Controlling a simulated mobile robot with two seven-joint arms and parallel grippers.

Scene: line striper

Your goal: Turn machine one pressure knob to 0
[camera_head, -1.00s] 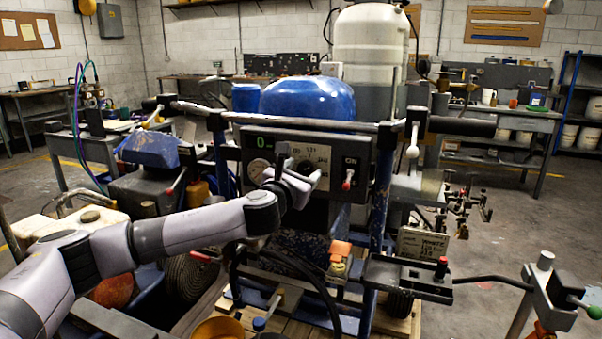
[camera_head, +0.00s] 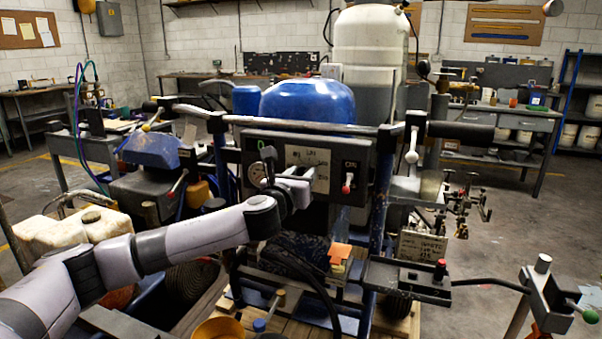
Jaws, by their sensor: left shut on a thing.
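The line striper's dark control panel (camera_head: 345,157) faces me below the machine's handlebar. My left gripper (camera_head: 300,176) is at the middle of the panel, in front of the lower dial plate, and is shut on the pressure knob. The gripper covers most of the knob, so its pointer setting cannot be read. My right gripper does not show.
A blue tank cover (camera_head: 308,100) and a tall white tank (camera_head: 370,50) rise behind the panel. The handlebar (camera_head: 290,124) crosses above it. A tray arm (camera_head: 408,281) juts out at lower right.

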